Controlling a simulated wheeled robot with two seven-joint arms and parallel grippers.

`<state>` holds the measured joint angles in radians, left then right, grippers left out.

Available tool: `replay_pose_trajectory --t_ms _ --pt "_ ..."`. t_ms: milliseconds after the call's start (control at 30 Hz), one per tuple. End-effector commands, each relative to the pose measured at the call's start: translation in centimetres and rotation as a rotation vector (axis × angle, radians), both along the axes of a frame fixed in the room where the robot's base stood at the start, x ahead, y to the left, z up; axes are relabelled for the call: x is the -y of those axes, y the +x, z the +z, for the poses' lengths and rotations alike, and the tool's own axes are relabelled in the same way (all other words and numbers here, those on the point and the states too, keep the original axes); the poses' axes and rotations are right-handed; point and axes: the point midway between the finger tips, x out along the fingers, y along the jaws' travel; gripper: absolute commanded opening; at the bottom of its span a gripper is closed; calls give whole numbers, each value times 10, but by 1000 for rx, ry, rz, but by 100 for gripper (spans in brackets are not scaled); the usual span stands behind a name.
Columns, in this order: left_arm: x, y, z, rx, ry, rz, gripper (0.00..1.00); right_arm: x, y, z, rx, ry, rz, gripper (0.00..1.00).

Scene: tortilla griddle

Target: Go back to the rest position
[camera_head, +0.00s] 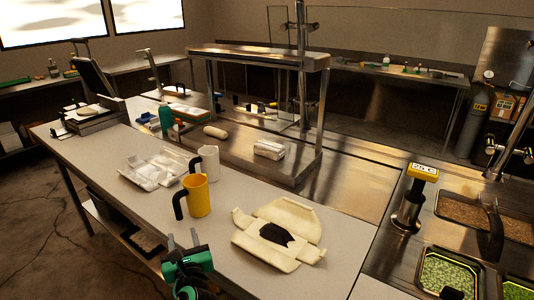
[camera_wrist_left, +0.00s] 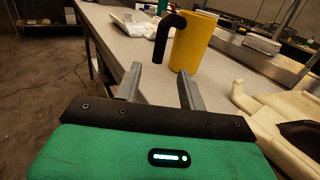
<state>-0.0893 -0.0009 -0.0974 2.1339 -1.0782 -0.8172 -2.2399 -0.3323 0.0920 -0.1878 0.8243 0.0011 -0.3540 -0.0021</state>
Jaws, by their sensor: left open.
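My left gripper (camera_head: 184,241) is at the front edge of the light counter (camera_head: 98,165), low in the head view. Its two grey fingers are apart with nothing between them. In the left wrist view the open fingers (camera_wrist_left: 160,82) point toward the counter edge and a yellow mug. The yellow mug (camera_head: 197,197) with a black handle stands upright just beyond the fingers, apart from them; it also shows in the left wrist view (camera_wrist_left: 194,45). My right gripper is in neither view.
A white mug (camera_head: 209,162) stands behind the yellow one. Clear packaging (camera_head: 150,172) lies to the left. Green-filled pans (camera_head: 445,272) are at the right. Open floor lies left of the counter.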

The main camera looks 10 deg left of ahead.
Motion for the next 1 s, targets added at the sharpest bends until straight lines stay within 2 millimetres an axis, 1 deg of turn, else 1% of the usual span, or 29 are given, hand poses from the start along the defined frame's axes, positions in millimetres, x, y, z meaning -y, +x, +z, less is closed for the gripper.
replay_pose_trajectory --t_ms 67,167,367,500,567,667,800,900,1000 --pt "-1 -3 -4 8 -42 2 41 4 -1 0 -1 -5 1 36" --pt "-2 -13 -18 36 -183 9 41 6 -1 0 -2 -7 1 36" --pt "0 -47 -61 123 -660 81 41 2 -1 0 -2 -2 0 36" --pt "6 -76 -90 183 -1001 183 41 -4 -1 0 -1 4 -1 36" --pt "10 -89 -103 208 -1144 242 41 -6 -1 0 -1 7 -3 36" --pt "20 -113 -123 248 -1378 364 41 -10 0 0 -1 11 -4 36" --pt "36 -151 -146 306 -1677 585 41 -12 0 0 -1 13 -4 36" --pt "49 -178 -159 346 -1850 770 41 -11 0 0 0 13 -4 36" --pt "61 -203 -167 382 -1972 947 41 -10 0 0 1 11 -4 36"
